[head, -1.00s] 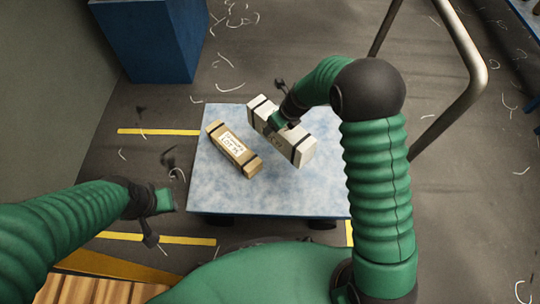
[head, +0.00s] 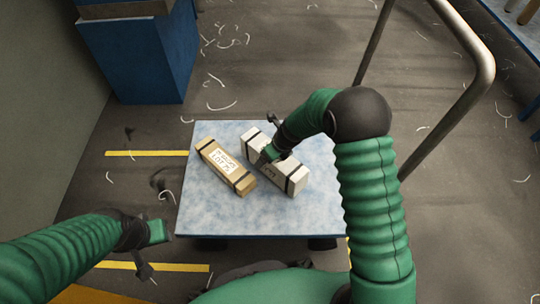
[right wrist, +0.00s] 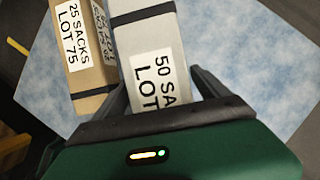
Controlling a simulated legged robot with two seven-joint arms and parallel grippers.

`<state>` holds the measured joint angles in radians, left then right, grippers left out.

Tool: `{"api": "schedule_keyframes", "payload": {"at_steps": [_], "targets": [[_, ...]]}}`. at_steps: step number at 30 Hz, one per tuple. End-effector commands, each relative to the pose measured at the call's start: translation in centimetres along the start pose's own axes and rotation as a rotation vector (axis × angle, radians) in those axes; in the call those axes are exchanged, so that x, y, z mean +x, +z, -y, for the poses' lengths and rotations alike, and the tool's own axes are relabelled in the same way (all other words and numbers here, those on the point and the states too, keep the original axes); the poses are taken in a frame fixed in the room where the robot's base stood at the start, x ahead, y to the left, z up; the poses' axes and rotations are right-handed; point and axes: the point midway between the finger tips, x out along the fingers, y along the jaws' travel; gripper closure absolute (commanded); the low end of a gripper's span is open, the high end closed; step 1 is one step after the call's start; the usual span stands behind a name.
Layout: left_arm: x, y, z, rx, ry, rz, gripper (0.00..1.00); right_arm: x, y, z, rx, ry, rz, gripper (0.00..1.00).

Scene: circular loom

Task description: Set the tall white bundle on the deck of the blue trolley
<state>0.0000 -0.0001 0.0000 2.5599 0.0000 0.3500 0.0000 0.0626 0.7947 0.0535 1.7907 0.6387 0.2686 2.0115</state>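The white bundle (head: 284,178) has dark straps near its ends and a label, partly hidden, reading "50 SA… LOT" in the right wrist view (right wrist: 150,50). It lies lengthwise on or just above the blue trolley deck (head: 215,218), right of the tan bundle. My right gripper (head: 272,153) comes down over its middle; in the right wrist view its two fingers press along both sides of it. The contact under the bundle is hidden. My left gripper (head: 152,248) is away from it, left of the deck; its finger gap is unclear.
A tan bundle (head: 226,168), labelled "25 SACKS LOT 75", lies on the deck close beside the white one. The front and right of the deck are bare. A metal rail (head: 485,70) rises at right. A blue bin (head: 150,65) stands behind left.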

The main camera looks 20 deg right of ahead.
Motion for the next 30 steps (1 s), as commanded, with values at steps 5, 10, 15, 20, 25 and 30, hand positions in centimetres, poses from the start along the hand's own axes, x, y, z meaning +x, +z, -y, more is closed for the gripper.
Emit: {"api": "schedule_keyframes", "payload": {"at_steps": [5,10,15,20,25,30], "targets": [[0.0,0.0,0.0,0.000,0.000,0.000,0.64,0.0,0.0,0.0,0.000,0.000,0.000,0.13],[-0.4,-0.1,0.0,0.000,0.000,0.000,0.64,-0.5,0.1,0.0,0.000,0.000,0.000,0.13],[-2.6,-0.6,0.0,0.000,0.000,0.000,0.64,-4.2,0.3,0.1,0.000,-0.002,0.001,0.13],[-4.9,-1.1,0.0,0.000,0.000,0.000,0.64,-8.5,0.4,0.1,0.001,-0.002,0.001,0.13],[-6.2,-1.5,0.0,0.000,0.000,0.000,0.64,-11.4,0.2,0.1,0.001,-0.001,0.000,0.13],[-6.4,-1.5,0.0,0.000,0.000,0.000,0.64,-12.9,-0.4,-0.5,-0.123,-0.002,-0.009,0.13]]}}
